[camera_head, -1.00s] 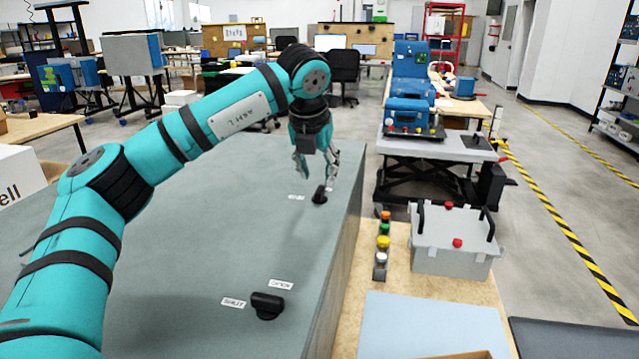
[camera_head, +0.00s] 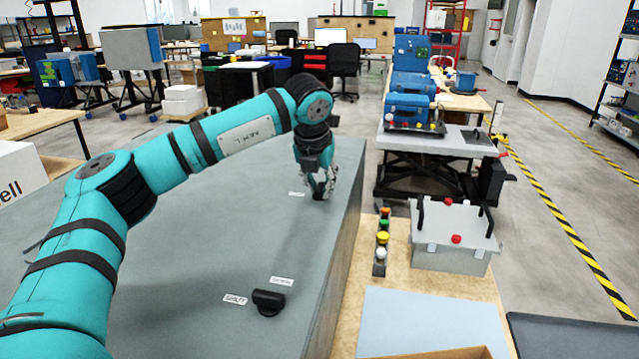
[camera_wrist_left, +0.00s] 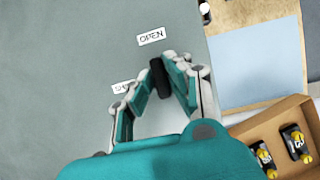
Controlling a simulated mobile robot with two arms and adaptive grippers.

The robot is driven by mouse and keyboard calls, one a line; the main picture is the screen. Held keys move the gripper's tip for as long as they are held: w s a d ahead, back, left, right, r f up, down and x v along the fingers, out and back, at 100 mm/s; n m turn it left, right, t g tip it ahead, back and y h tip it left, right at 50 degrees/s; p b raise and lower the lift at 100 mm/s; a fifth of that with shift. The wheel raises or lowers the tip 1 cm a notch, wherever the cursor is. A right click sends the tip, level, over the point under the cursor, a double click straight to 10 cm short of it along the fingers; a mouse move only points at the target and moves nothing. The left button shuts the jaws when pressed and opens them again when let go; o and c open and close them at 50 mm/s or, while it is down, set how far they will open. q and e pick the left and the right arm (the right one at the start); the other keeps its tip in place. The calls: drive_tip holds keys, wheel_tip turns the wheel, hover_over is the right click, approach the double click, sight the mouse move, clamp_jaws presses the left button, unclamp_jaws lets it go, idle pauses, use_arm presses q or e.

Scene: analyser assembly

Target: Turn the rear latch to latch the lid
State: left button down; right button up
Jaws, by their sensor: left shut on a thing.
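The grey lid (camera_head: 190,265) is a large flat surface with two black latches. My left gripper (camera_head: 319,192) is low over its far right part, at the rear latch, which it mostly hides in the head view. In the left wrist view, the rear latch (camera_wrist_left: 159,77) is a black bar between the fingertips of my left gripper (camera_wrist_left: 160,82), which is shut on it. An OPEN label (camera_wrist_left: 151,37) lies just beyond the latch. A second label (camera_wrist_left: 121,87) is partly covered by a finger. My right gripper is not in view.
The front latch (camera_head: 267,302) sits nearer on the lid with two labels beside it. Right of the lid, a wooden table holds coloured buttons (camera_head: 382,240), a grey box (camera_head: 450,243) and a light blue sheet (camera_head: 425,320). A cardboard box (camera_wrist_left: 280,140) holds small black parts.

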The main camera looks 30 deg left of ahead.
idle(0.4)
use_arm(q)
drive_tip(key=m+h, duration=0.1)
drive_tip(key=m, duration=0.1)
drive_tip(key=shift+a+m, duration=0.1)
drive_tip(key=shift+m, duration=0.3)
drive_tip(key=m+h+p, duration=0.1)
drive_tip(key=m, duration=0.2)
drive_tip(key=shift+m+h, duration=0.3)
drive_tip(key=m+h+p, duration=0.1)
drive_tip(key=m, duration=0.1)
drive_tip(key=m+g+h+p, duration=0.1)
drive_tip(key=m+p, duration=0.1)
drive_tip(key=m, duration=0.1)
drive_tip(key=shift+a+r+p, duration=0.1)
drive_tip(key=shift+r+p, duration=0.1)
drive_tip(key=shift+p, duration=0.1)
drive_tip(key=m+g+p, duration=0.1)
drive_tip(key=m+p, duration=0.1)
drive_tip(key=m, duration=0.1)
drive_tip(key=shift+w+m+h, duration=0.1)
drive_tip(key=shift+m+h, duration=0.2)
drive_tip(key=shift+m, duration=0.1)
drive_tip(key=shift+f+m+g+p, duration=0.15)
drive_tip(key=shift+m+g+p, duration=0.6)
drive_tip(key=shift+m, duration=0.55)
drive_tip(key=c, duration=1.3)
unclamp_jaws()
